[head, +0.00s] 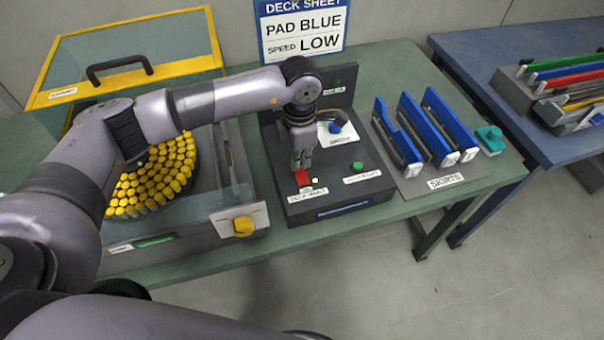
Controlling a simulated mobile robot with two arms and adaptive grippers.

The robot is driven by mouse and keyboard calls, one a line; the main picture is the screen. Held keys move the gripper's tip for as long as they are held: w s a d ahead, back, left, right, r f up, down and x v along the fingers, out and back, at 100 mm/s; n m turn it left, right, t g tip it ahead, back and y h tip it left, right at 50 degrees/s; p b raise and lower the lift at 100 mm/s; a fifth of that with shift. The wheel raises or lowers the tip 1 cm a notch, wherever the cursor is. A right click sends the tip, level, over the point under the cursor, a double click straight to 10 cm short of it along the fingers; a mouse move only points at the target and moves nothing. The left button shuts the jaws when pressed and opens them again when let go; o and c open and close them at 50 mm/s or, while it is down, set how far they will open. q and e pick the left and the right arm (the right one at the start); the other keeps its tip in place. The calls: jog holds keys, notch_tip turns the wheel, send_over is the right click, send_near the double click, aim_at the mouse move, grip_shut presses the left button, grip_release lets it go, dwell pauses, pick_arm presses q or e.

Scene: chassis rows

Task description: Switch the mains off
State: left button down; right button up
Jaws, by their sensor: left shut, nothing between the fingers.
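A dark control box (373,190) stands on the green bench. A red switch (302,178) sits at its front left, with a small lit green spot (315,181) beside it and a white label (307,195) below, too small to read surely. My left gripper (302,166) reaches down from above, shut and empty, with its fingertips just behind or above the red switch; I cannot tell whether they touch it. The switch's exact position is unclear, as the fingers partly cover its back. My right gripper is not in view.
Blue skirts (428,128) stand in a rack to the right. A turntable of yellow pieces (150,180), under a raised yellow-framed lid (214,50), is at left. A sign (303,28) reads PAD BLUE, SPEED LOW.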

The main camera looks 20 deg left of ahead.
aim_at(300, 171)
pick_arm(q)
jog(key=shift+f+b, duration=1)
jog(key=shift+f, duration=0.1)
dwell(0.7)
jog(key=shift+r+p, duration=1.7)
jog(key=shift+r, duration=1.85)
jog(key=shift+f, duration=0.1)
